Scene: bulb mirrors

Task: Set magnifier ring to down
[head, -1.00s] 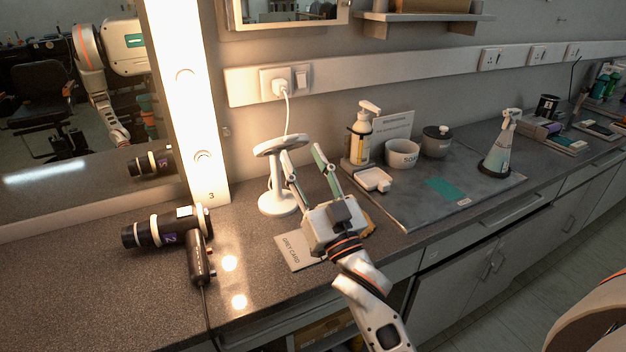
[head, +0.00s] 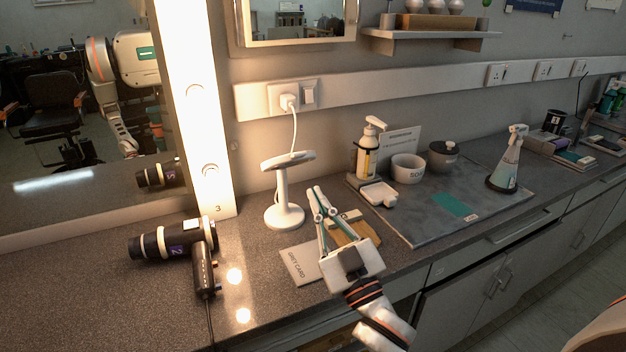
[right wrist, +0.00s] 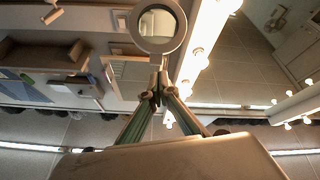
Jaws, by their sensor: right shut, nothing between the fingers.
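The magnifier is a white lamp on a round base (head: 284,216) with a slim post. Its ring (head: 288,161) sits on top of the post, seen nearly edge-on and slightly tilted, its right side higher. In the right wrist view the magnifier ring (right wrist: 157,48) shows as a round white hoop with a clear lens, beyond the fingertips. My right gripper (head: 319,202) is shut and empty, to the right of the post and below the ring, apart from it in the head view. It also shows in the right wrist view (right wrist: 158,92). My left gripper is not in view.
A grey card (head: 303,262) and a wooden piece (head: 362,232) lie by my right gripper. A mat (head: 420,229) with a pump bottle (head: 367,152) and bowl (head: 407,168) is right. A cord (head: 294,130) rises behind the magnifier.

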